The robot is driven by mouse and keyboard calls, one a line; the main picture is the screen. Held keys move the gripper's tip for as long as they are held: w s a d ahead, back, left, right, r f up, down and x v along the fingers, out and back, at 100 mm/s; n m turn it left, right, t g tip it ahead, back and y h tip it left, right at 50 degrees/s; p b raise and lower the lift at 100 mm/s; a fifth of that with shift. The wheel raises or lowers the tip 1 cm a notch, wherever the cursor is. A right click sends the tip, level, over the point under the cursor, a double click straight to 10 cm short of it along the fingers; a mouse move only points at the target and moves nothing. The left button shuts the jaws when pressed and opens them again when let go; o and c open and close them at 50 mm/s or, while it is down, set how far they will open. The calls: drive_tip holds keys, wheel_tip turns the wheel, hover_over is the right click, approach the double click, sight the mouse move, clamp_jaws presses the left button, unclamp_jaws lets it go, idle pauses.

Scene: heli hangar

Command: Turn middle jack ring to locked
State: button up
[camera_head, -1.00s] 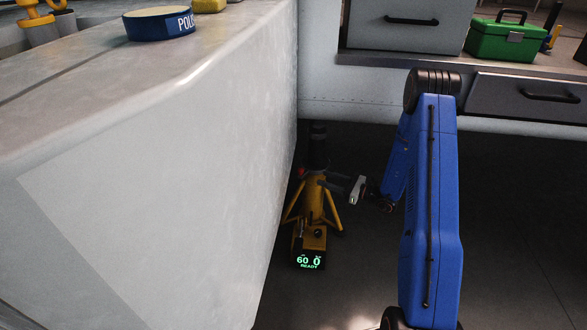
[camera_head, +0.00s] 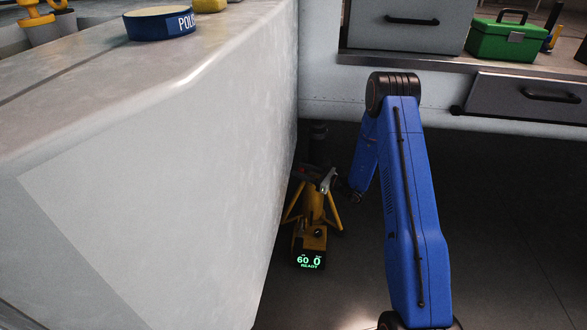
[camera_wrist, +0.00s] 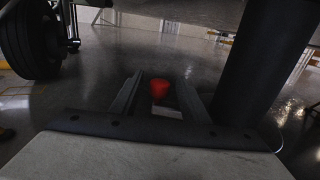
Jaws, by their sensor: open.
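A yellow jack (camera_head: 312,238) with tripod legs stands on the dark floor in the head view, close beside the large pale body. Its lit display (camera_head: 309,262) reads 60, 0 and READY. A dark column (camera_head: 318,145) rises from its top and shows large at the right of the wrist view (camera_wrist: 262,60). My gripper (camera_head: 325,182) is at the jack's upper part, partly covering it. In the wrist view my gripper (camera_wrist: 158,98) is open, with a red knob (camera_wrist: 159,88) showing between its fingers. Contact cannot be told. The ring itself is not clearly visible.
A drawer bench (camera_head: 455,65) with a green toolbox (camera_head: 503,40) stands behind. A wheel (camera_wrist: 30,40) shows in the wrist view. Floor to the right is clear.

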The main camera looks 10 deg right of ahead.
drive_tip(key=shift+x, duration=2.2)
clamp_jaws()
